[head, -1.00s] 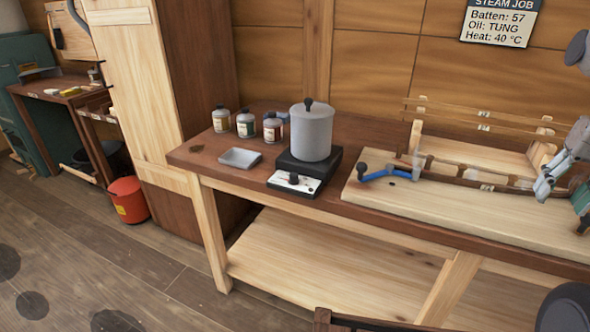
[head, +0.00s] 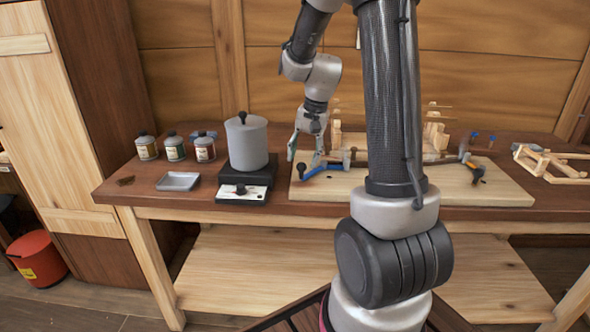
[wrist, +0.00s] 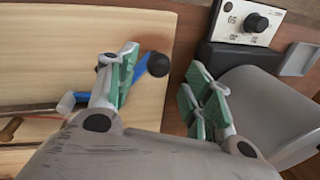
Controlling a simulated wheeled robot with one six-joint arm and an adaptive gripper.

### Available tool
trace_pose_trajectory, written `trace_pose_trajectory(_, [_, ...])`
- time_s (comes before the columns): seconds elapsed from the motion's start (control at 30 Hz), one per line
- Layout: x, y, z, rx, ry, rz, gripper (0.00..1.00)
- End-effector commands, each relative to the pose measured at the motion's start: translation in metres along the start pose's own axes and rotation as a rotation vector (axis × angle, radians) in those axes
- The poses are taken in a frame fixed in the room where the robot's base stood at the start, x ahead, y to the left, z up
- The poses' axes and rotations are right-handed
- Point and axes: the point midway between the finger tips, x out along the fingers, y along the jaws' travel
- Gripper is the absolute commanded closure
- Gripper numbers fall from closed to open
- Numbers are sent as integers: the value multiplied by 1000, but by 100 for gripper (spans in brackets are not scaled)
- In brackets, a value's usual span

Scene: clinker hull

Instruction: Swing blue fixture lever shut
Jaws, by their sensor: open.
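The blue fixture lever (head: 322,168) is at the left end of the pale wooden board (head: 510,190), with a black ball knob (head: 301,168) on its free end. The lever sticks out to the left from its metal clamp. My gripper (head: 304,154) is open and empty, pointing down just above the knob end. In the wrist view the black knob (wrist: 158,64) and blue lever (wrist: 140,72) show between and behind the green-padded fingers (wrist: 163,78). The left finger hides part of the lever. I cannot tell whether it touches.
A grey pot (head: 247,145) on a black hotplate (head: 245,183) stands close left of my gripper. Several jars (head: 174,148) and a small tray (head: 178,181) are farther left. My arm hides the board's middle.

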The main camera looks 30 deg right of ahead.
Motion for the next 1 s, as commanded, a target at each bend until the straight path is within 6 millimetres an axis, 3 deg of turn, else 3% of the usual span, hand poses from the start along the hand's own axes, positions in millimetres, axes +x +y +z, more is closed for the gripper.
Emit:
trace_pose_trajectory(0.1, [22, 0, 1, -1, -4, 3, 49])
trace_pose_trajectory(0.3, [46, 0, 1, -2, -3, 1, 49])
trace_pose_trajectory(0.63, [51, 0, 0, -2, 0, 0, 49])
trace_pose_trajectory(0.9, [51, 0, 0, -2, 0, 0, 97])
trace_pose_trajectory(1.0, [51, 0, 0, -2, 0, 0, 100])
